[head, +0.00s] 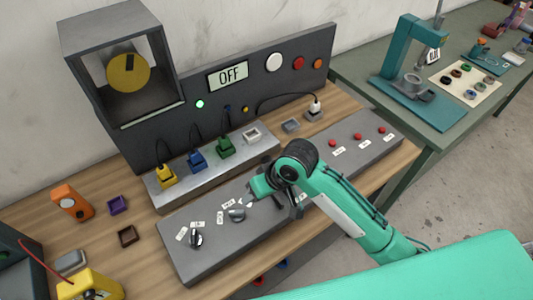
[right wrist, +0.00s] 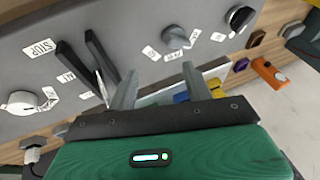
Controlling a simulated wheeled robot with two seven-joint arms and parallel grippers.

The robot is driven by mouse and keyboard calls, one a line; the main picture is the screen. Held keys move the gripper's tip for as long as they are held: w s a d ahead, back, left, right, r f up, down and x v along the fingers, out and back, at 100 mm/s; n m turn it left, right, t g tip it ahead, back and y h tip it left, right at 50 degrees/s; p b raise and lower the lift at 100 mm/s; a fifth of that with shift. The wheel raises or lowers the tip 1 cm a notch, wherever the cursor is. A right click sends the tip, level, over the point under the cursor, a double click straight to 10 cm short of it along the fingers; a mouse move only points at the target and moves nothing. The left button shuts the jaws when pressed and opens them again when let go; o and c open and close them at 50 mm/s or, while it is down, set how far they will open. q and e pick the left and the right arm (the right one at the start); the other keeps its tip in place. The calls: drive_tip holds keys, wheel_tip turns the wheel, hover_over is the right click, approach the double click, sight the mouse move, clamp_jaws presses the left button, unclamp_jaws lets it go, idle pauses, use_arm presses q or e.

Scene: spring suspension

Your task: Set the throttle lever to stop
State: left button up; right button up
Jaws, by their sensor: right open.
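In the right wrist view, two long black bars lie side by side on the grey panel: a left one (right wrist: 77,68) and a right one (right wrist: 100,55). They appear to be the throttle lever and its slot, but I cannot tell which is which. A STOP label (right wrist: 40,47) is just left of the left bar's upper end, and another label (right wrist: 66,77) is beside its middle. My right gripper (right wrist: 158,75) is open and empty, its fingers just right of the bars and apart from them. In the head view my right gripper (head: 250,200) hovers over the panel, hiding much of the lever area. My left gripper is not in view.
The grey panel (head: 210,262) also carries a black knob (head: 197,239), a grey knob (head: 237,215) and red buttons (head: 358,137). Behind it, a metal strip holds yellow, blue and green plugs (head: 225,147).

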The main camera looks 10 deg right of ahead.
sight(266, 158)
drive_tip(key=w+d+r+m+g+h, duration=0.1)
drive_tip(key=w+d+r+h, duration=0.15)
drive_tip(key=w+r, duration=0.4)
drive_tip(key=w+d+r+m+g+h, duration=0.1)
drive_tip(key=w+d+r, duration=0.25)
drive_tip(key=r, duration=0.55)
drive_tip(key=f+p, duration=0.1)
drive_tip(key=f, duration=0.3)
drive_tip(key=a+f+p, duration=0.1)
drive_tip(key=f, duration=0.3)
drive_tip(key=f+p, duration=0.1)
drive_tip(key=f, duration=0.3)
drive_tip(key=shift+w+a+f+p, duration=0.25)
drive_tip(key=shift+w+f+p, duration=0.05)
drive_tip(key=shift+f+p, duration=0.1)
drive_tip(key=shift+f, duration=0.5)
clamp_jaws()
drive_tip(key=shift+w, duration=0.1)
